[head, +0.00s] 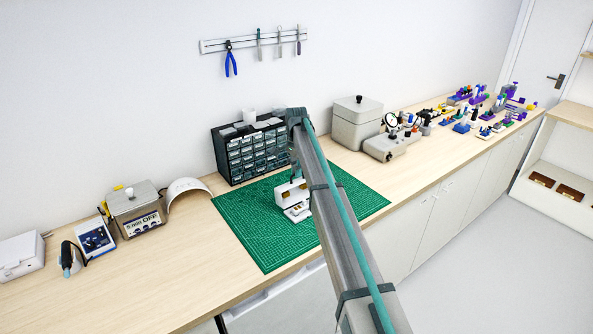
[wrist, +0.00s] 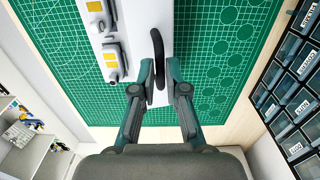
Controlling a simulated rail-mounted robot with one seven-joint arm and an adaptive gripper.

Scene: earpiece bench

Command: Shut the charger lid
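The white charger (head: 298,213) stands on the green cutting mat, with its lid (head: 284,194) raised behind the base. In the wrist view, the charger base (wrist: 100,14) with gold-coloured parts is at upper left. The broad white lid (wrist: 137,32) lies beside it, with a dark curved handle (wrist: 158,52). My gripper (wrist: 158,72) is open, its two fingers apart on either side of the handle's lower end. A gap shows between the fingers and the handle; whether either finger touches the lid cannot be told. In the head view, my arm hides much of the gripper.
A dark drawer cabinet (head: 252,151) stands at the mat's back edge. A grey box (head: 357,123) and instruments are to the right. An ultrasonic cleaner (head: 136,208) and a curved white shell (head: 188,192) are to the left. The green mat (head: 246,232) is bare around the charger.

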